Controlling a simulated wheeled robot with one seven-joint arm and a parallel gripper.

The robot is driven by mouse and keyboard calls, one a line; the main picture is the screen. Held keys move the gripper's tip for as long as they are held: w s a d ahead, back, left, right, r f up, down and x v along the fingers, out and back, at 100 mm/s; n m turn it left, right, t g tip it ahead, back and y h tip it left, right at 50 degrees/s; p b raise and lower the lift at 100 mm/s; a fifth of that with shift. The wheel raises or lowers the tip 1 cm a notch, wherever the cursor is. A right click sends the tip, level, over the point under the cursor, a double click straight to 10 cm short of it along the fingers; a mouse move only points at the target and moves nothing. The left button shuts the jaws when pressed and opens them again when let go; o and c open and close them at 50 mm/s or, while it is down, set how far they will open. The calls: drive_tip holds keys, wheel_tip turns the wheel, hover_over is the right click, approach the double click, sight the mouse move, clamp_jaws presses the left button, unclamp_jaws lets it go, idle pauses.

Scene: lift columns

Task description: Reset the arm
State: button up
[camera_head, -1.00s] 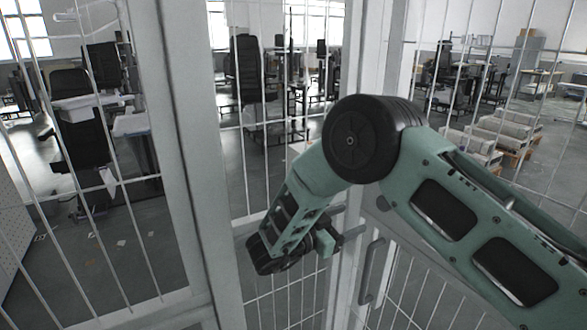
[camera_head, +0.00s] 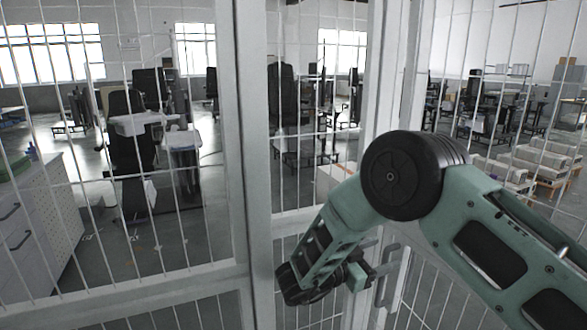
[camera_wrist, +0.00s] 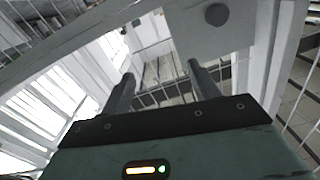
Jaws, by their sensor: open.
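My green arm comes in from the right in the head view, bends at a large black joint and reaches down and left. My gripper (camera_head: 378,268) is at its end, low in the middle, pointing right near a grey door handle (camera_head: 389,276). I cannot tell from the head view whether it touches the handle. In the wrist view my gripper (camera_wrist: 162,78) shows two dark fingers spread apart with nothing between them. A pale panel with a dark round knob (camera_wrist: 216,14) stands beyond them.
A white-framed wire mesh fence with a post (camera_head: 251,150) stands close in front of me. Beyond it are black office chairs (camera_head: 127,140), a white cabinet (camera_head: 38,225) at left, and pallets with pale blocks (camera_head: 540,165) at right.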

drive_tip(key=w+d+r+n+t+y, duration=0.5)
drive_tip(key=r+n+y, duration=0.35)
drive_tip(key=y, duration=0.55)
drive_tip(key=s+d+f+n+g+y, duration=0.1)
drive_tip(key=s+d+n+g, duration=0.15)
drive_tip(key=s, duration=0.65)
drive_tip(key=s+d+f+n+g+y, duration=0.1)
drive_tip(key=s+d+n+g, duration=0.2)
drive_tip(key=s, duration=0.6)
drive_tip(key=s+d+n+g, duration=0.1)
drive_tip(key=s+d+g, duration=0.25)
drive_tip(key=s, duration=0.55)
drive_tip(key=s+a+n+g+b, duration=0.1)
drive_tip(key=s+a+n, duration=0.3)
drive_tip(key=a, duration=0.5)
drive_tip(key=s+a+f+n+g+y+b, duration=0.1)
drive_tip(key=s+a+n+g, duration=0.1)
drive_tip(key=s+a, duration=0.6)
drive_tip(key=shift+s+a+n+b, duration=0.3)
drive_tip(key=shift+s+a+n, duration=0.1)
drive_tip(key=shift+a+n, duration=0.6)
drive_tip(key=shift+a, duration=0.1)
